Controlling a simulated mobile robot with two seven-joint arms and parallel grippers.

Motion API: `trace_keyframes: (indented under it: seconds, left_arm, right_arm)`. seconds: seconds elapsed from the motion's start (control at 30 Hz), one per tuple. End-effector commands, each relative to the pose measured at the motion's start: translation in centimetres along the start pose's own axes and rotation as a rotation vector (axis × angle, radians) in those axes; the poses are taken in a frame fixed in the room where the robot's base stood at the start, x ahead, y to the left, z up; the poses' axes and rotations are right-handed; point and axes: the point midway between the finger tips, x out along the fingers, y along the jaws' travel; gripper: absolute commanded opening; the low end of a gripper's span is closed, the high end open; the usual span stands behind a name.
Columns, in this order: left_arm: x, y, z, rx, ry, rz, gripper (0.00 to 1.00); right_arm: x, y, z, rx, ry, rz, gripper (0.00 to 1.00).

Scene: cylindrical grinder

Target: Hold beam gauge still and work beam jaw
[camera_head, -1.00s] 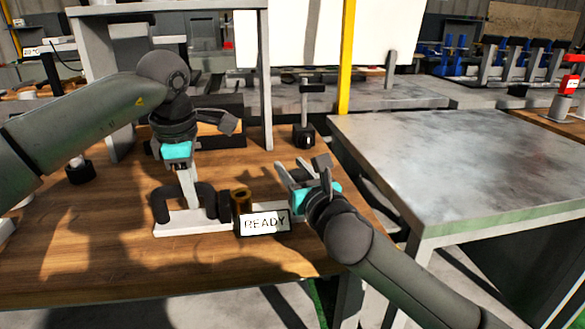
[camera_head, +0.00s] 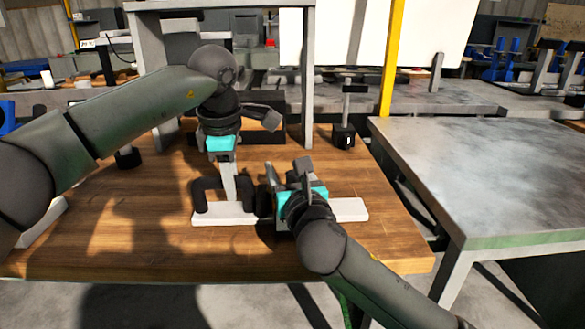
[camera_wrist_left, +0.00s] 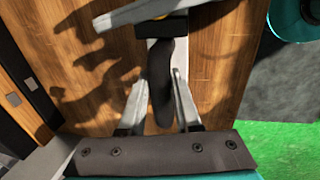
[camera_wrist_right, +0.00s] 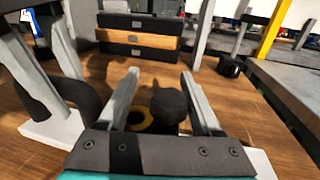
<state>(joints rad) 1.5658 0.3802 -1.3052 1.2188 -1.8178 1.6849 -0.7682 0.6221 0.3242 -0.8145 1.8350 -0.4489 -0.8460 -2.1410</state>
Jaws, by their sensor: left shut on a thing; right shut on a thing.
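The beam gauge is a white beam (camera_head: 350,209) lying on the wooden table, with a black loop handle (camera_head: 201,196) at its left end. My left gripper (camera_head: 229,185) reaches down from above and is shut on the black handle, whose bar (camera_wrist_left: 160,80) shows between its fingers in the left wrist view. The dark beam jaw (camera_head: 264,201) sits on the beam to the right of the handle. My right gripper (camera_head: 280,180) is shut on the jaw. In the right wrist view, a black knob (camera_wrist_right: 168,105) and a yellow ring (camera_wrist_right: 138,121) show between its fingers. The READY display is hidden.
The wooden table (camera_head: 130,240) is clear in front of the gauge. A small black stand (camera_head: 344,136) is at the back right. A shelf post (camera_head: 308,80) rises behind, and a grey metal table (camera_head: 490,170) stands to the right.

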Motion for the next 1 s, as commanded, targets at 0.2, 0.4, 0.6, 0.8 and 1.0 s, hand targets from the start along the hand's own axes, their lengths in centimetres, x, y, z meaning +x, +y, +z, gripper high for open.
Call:
trace_keyframes:
  seconds: [0.2,0.4,0.6,0.8,1.0]
  left_arm:
    - [-0.1,-0.1,0.8,0.013,-0.017,0.0,0.0]
    - [-0.1,-0.1,0.7,0.01,-0.016,-0.001,0.0]
    - [-0.1,-0.1,0.5,0.008,-0.014,-0.001,0.0]
    - [-0.1,-0.1,0.4,0.006,-0.012,-0.001,0.0]
    - [-0.1,-0.1,0.3,0.004,-0.01,-0.001,0.0]
  right_arm:
    - [-0.1,0.3,0.0,0.002,-0.001,0.008,0.74]
    - [0.0,0.1,0.0,0.0,-0.001,0.003,0.74]
    - [0.0,-0.1,0.0,-0.001,0.0,-0.001,0.74]
    - [-0.2,-0.1,0.0,-0.002,0.0,-0.003,0.74]
    - [-2.1,-0.2,0.0,-0.002,0.0,-0.002,0.74]
